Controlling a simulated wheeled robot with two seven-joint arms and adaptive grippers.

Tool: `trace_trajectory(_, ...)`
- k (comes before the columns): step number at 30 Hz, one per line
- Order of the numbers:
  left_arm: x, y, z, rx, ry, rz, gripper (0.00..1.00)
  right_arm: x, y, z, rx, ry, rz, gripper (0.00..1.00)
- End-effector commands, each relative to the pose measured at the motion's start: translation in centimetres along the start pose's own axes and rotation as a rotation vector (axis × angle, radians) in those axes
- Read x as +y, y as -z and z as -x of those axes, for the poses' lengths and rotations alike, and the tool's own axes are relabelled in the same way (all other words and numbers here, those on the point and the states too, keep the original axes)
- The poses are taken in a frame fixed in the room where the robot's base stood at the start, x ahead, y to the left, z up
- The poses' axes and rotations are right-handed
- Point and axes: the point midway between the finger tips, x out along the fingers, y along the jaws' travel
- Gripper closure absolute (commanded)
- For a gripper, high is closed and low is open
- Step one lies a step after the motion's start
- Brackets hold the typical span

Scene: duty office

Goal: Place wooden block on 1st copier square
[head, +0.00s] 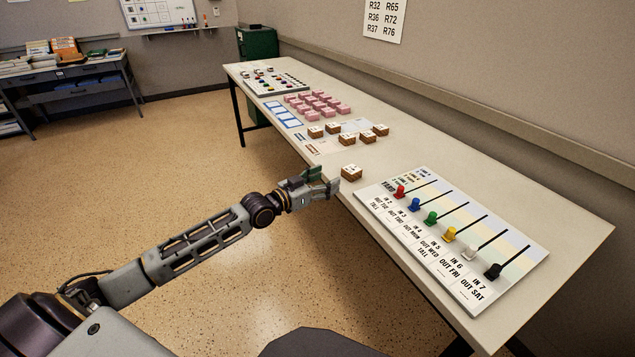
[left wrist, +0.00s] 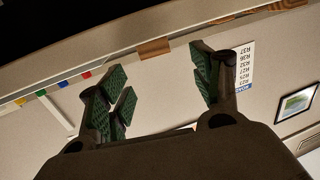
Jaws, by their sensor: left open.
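A wooden block (head: 351,172) with a white marked top sits alone near the table's front edge. Several similar wooden blocks (head: 365,136) stand farther back around pale printed sheets (head: 325,146). Which printed square is the first copier square cannot be read. My left gripper (head: 328,182) is open and empty, at the front edge just left of the lone block and apart from it. In the left wrist view, the open green-padded fingers (left wrist: 160,88) stand wide apart, with a wooden block (left wrist: 153,47) beyond the gap between them. My right gripper is not seen.
A white board with coloured sliders (head: 450,240) lies at the table's near end. Pink blocks (head: 318,103), blue-outlined squares (head: 283,114) and a board with coloured pieces (head: 277,83) lie farther back. The long table (head: 560,215) stands along the wall.

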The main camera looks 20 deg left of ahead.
Motion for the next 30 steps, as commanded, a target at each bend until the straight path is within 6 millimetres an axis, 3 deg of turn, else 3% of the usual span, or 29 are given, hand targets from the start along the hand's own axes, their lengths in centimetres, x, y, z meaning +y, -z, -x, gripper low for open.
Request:
trace_trajectory(12,-0.1,0.0,2.2,0.0,0.0,-0.001,0.35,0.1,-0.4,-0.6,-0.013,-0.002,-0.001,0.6)
trace_trajectory(30,0.0,0.0,2.5,0.0,0.0,-0.001,0.35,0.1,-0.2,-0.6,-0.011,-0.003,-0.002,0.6)
